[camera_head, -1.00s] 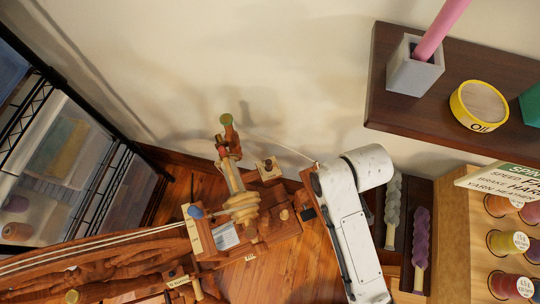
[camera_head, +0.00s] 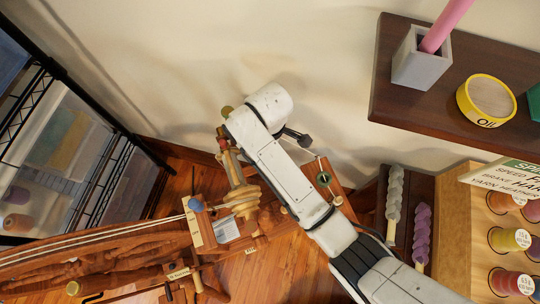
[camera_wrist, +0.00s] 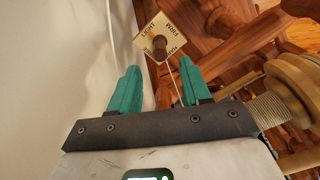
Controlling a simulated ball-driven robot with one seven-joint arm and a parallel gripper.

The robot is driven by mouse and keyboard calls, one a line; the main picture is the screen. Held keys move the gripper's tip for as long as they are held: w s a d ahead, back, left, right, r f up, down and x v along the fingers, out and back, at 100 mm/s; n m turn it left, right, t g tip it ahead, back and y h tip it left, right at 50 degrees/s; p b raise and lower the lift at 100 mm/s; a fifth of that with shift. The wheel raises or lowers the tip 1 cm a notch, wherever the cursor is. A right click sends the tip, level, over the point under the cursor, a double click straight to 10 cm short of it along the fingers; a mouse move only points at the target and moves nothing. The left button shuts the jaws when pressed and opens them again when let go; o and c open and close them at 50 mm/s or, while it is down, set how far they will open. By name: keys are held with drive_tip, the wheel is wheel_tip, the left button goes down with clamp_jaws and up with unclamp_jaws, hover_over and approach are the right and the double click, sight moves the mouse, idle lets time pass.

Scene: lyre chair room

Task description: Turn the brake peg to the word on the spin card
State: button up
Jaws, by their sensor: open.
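The brake peg (camera_wrist: 159,44) is a dark round peg on a cream square plate (camera_wrist: 146,36) in the wrist view. LIGHT and what looks like FIRM show on the plate; the lower words are too small to read. My gripper (camera_wrist: 159,72) has two teal fingers, open and empty, on either side of the line to the peg. The peg shows just beyond the fingertips, apparently not touched. In the head view my arm covers the peg and plate. The spin card (camera_head: 505,178) at the right edge is cut off; its brake word seems to begin with HA.
The spinning wheel's turned wooden parts (camera_head: 243,200) stand close beside my arm. A thin pale thread crosses near the right finger. A dark shelf (camera_head: 395,105) with a grey holder (camera_head: 421,60) and yellow oil tin (camera_head: 486,100) is at upper right. Skeins (camera_head: 395,195) hang below.

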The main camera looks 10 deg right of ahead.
wheel_tip(320, 180, down, 8)
drive_tip(key=shift+b, duration=0.55)
drive_tip(key=shift+c, duration=0.4)
clamp_jaws()
